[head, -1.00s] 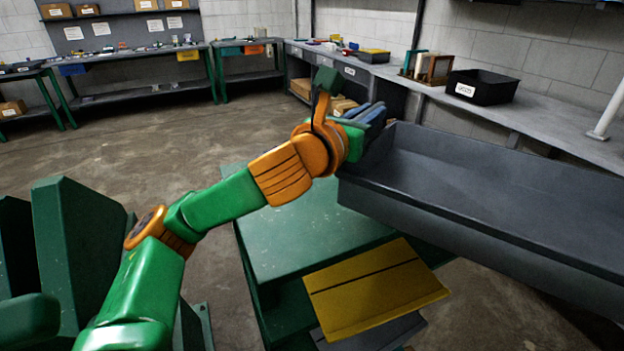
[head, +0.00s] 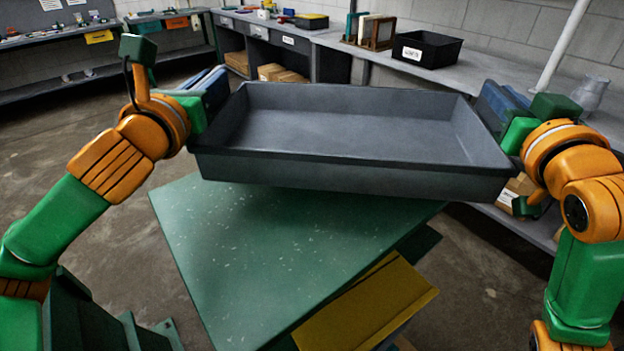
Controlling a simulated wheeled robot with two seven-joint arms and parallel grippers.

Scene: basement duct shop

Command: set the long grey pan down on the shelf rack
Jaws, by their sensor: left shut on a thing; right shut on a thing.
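The long grey pan (head: 350,175) is held up level between my two grippers in the head view, and it looks empty. My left gripper (head: 208,98) is shut on its left end, and my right gripper (head: 505,112) is shut on its right end. The fingertips are partly hidden by the pan rim and my wrists. Below the pan is a green rack (head: 250,255) with a flat, speckled, bare top. The pan covers the far part of this top from view, and the pan's underside appears clear of it.
A yellow panel (head: 365,310) sticks out low at the rack's near right side. Behind the pan a long grey bench (head: 370,45) runs along the wall, with a black bin (head: 427,48) on it. Open concrete floor (head: 95,135) lies to the left.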

